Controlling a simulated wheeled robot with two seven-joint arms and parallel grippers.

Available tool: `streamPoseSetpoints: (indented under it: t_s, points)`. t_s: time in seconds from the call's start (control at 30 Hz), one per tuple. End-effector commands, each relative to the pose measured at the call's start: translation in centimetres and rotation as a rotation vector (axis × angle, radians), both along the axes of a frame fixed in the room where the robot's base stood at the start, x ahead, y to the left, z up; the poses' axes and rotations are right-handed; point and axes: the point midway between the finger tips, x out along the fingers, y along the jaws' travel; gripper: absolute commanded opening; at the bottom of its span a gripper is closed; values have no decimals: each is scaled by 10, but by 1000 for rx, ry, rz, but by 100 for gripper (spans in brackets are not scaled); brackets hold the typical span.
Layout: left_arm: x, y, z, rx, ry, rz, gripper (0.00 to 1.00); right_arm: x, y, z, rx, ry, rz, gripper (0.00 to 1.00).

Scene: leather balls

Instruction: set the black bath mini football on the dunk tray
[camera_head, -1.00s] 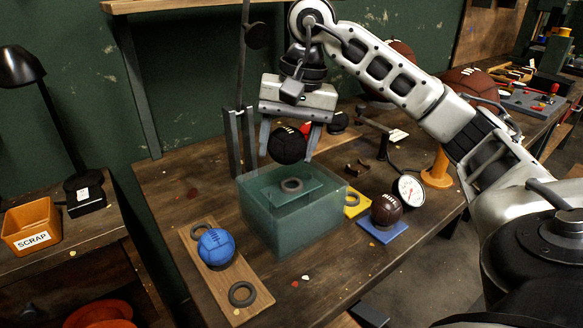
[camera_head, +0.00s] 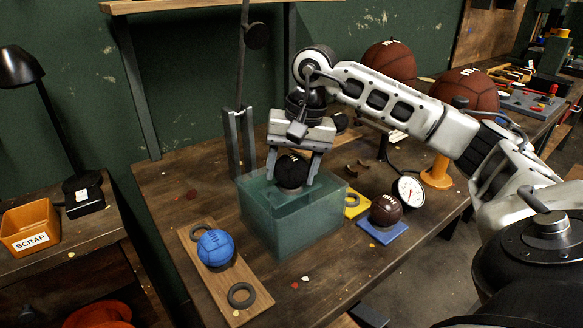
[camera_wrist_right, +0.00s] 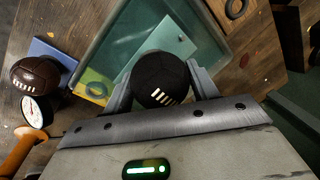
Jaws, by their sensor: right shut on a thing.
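The black mini football (camera_head: 292,170) with white laces is between the fingers of my right gripper (camera_head: 292,180), which is shut on it. The ball and fingertips are at the top opening of a greenish see-through tank (camera_head: 292,225). In the right wrist view the ball (camera_wrist_right: 160,78) sits between both fingers, in front of a teal plate, the dunk tray (camera_wrist_right: 172,40), inside the tank. The ball hides most of the tray and its ring, so I cannot tell whether they touch. My left gripper is not in view.
A blue ball (camera_head: 215,247) sits on a wooden board (camera_head: 222,277) left of the tank. A brown ball (camera_head: 386,209) on a blue plate (camera_head: 381,229), a yellow plate (camera_head: 357,205) and a dial gauge (camera_head: 409,191) stand to the right. A metal post (camera_head: 240,140) rises behind.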

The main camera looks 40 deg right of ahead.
Motion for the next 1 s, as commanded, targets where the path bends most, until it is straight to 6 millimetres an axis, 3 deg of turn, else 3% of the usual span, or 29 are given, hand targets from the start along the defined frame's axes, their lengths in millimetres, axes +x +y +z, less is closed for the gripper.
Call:
streamPoseSetpoints:
  t_s: [0.03, 0.1, 0.47, 0.57, 1.0]
  points:
    - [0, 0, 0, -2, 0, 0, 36, 0, 0, -1, 0, 0, 0, 67]
    - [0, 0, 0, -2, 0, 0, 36, 0, 0, -1, 0, 0, 0, 80]
    - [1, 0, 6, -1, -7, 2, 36, 0, 0, 6, 0, -1, 0, 80]
    - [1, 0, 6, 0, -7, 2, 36, -1, -2, 19, 1, -4, -2, 80]
    - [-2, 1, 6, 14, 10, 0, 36, -12, -15, 107, 1, -3, -1, 80]
